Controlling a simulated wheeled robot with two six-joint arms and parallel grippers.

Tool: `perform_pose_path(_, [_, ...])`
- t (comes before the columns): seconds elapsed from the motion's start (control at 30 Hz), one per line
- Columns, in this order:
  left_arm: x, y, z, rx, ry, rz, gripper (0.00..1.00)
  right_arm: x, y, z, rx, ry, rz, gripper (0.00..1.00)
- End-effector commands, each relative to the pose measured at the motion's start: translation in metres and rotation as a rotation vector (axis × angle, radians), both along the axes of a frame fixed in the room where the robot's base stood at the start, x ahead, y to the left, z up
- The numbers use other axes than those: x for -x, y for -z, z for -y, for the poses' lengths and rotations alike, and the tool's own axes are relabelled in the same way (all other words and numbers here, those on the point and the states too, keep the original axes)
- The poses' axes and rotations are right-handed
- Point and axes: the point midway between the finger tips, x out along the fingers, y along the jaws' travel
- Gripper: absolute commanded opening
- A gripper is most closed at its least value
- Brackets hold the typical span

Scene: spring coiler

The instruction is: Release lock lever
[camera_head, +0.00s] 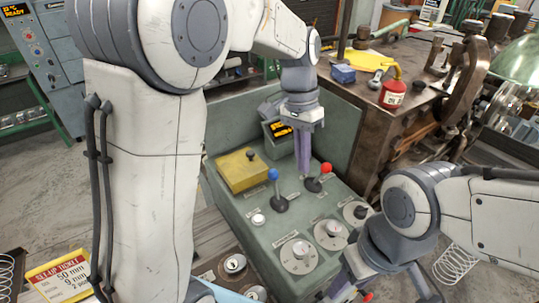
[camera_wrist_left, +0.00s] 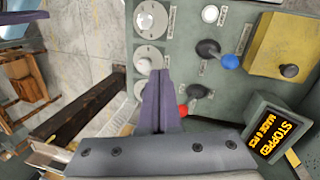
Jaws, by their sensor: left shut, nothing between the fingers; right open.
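A green control panel (camera_head: 243,217) carries a red-knobbed lever (camera_head: 320,176) and a blue-knobbed lever (camera_head: 276,190). I cannot read their labels, so I cannot tell which is the lock lever. My left gripper (camera_head: 304,174) is shut and empty, pointing down just left of the red lever. The blue lever (camera_wrist_left: 230,62) stands clear there. My right gripper (camera_head: 350,284) is open at the bottom edge, partly cut off.
Round dials (camera_head: 298,256) line the panel's near side. A yellow box (camera_head: 242,170) with a black knob sits at its left. A small display (camera_wrist_left: 278,133) reads STOPPED. A brown machine table with a red can (camera_head: 392,94) stands behind on the right.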

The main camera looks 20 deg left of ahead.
Motion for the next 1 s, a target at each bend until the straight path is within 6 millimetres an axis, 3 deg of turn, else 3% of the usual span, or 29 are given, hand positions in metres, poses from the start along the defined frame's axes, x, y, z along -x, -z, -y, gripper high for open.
perform_pose_path(0.03, [-0.031, 0.006, -0.026, 0.024, -0.036, -0.021, 0.0, 0.0, 0.003, 0.0, 0.0, 0.0, 0.0, 0.5])
perform_pose_path(0.1, [-0.062, 0.009, -0.059, 0.06, -0.055, -0.042, 0.0, 0.0, 0.004, 0.0, 0.0, 0.0, 0.0, 0.5])
perform_pose_path(0.2, [-0.093, 0.017, -0.108, 0.115, -0.076, -0.061, 0.0, 0.0, 0.006, 0.0, 0.0, 0.001, 0.0, 0.5])
perform_pose_path(0.3, [-0.11, 0.025, -0.149, 0.161, -0.088, -0.067, 0.0, 0.0, 0.008, 0.0, 0.0, 0.001, 0.0, 0.5])
perform_pose_path(0.4, [-0.118, 0.03, -0.178, 0.191, -0.095, -0.066, 0.0, 0.0, 0.008, 0.0, 0.0, 0.001, 0.0, 0.5])
perform_pose_path(0.57, [-0.121, 0.033, -0.196, 0.213, -0.095, -0.065, 0.0, 0.0, 0.008, 0.0, 0.0, 0.001, 0.0, 0.5])
perform_pose_path(1.0, [-0.12, 0.038, -0.193, 0.213, -0.094, -0.066, 0.0, 0.0, 0.007, 0.0, 0.0, 0.001, 0.0, 0.5])
